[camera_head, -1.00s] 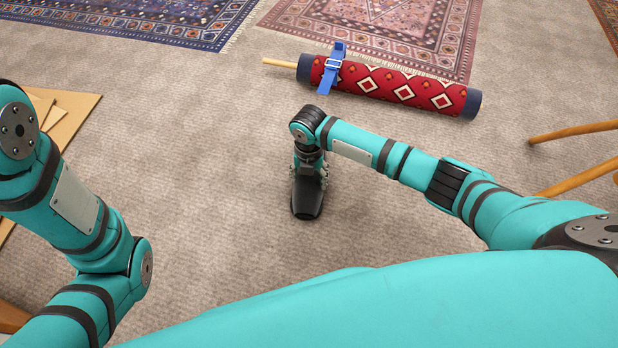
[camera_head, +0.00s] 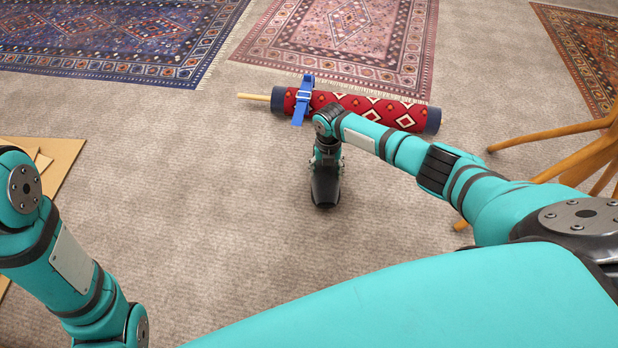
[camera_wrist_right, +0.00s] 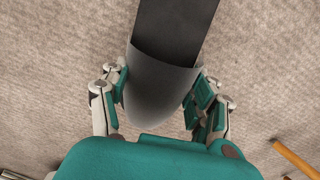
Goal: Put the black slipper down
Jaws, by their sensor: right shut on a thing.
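The black slipper (camera_head: 325,188) is below my right wrist in the head view, over the grey carpet. My right gripper (camera_head: 326,163) is shut on it. In the right wrist view the slipper (camera_wrist_right: 160,85) sits between the two fingers of the gripper (camera_wrist_right: 158,92), with its toe towards the palm and its open dark sole part running to the top edge. I cannot tell whether the slipper touches the carpet. My left arm is at the left of the head view; its gripper is out of the picture.
A red rolled rug (camera_head: 355,106) with a blue strap (camera_head: 303,98) lies just beyond my right wrist. Patterned rugs (camera_head: 110,38) lie at the back. Wooden chair legs (camera_head: 550,135) stand at the right. Flat cardboard (camera_head: 62,152) lies at the left. Carpet between is clear.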

